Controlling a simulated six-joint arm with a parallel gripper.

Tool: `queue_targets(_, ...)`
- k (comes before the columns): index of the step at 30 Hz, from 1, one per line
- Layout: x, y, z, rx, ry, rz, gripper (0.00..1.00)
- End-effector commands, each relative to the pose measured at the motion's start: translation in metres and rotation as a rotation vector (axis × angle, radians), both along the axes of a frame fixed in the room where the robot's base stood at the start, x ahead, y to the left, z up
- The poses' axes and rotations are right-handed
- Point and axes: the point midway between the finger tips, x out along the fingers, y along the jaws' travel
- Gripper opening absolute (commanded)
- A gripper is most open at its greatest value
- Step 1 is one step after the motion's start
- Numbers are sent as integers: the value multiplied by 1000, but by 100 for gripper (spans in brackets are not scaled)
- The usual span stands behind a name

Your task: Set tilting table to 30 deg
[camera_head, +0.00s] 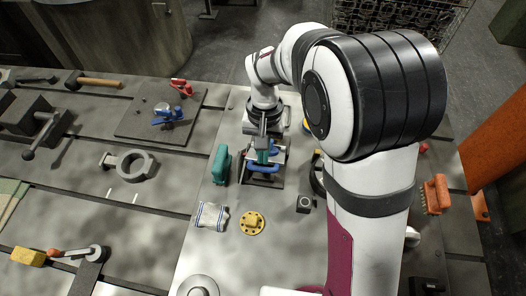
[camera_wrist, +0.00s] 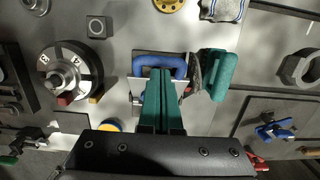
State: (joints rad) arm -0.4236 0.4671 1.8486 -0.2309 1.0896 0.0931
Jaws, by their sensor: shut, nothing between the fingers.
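My gripper (camera_head: 263,157) has its two teal fingers together, with nothing between them. In the wrist view the closed fingers (camera_wrist: 160,75) point at a blue U-shaped handle (camera_wrist: 160,62). The blue handle (camera_head: 265,168) sits on a dark plate (camera_head: 264,181), which may be part of the tilting table; I cannot tell its angle. Whether the fingertips touch the handle is unclear. A round dark dial (camera_wrist: 65,75) with white numbers and a metal hub lies left of the fingers in the wrist view. My arm hides most of it in the head view.
A teal block (camera_head: 221,165) stands close left of the plate. A cloth (camera_head: 212,216), a yellow flange (camera_head: 252,223) and a small square block (camera_head: 305,203) lie in front. A metal ring (camera_head: 128,165) and a board with a blue clamp (camera_head: 167,115) are farther left.

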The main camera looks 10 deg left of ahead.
Motion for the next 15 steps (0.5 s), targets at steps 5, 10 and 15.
queue_targets(5, 0, 0, 0, 0, 0, 0, 0)
queue_targets(10, -2, 0, -1, 0, 0, 0, 0)
queue_targets(15, -18, 0, -14, -1, 3, 0, 0)
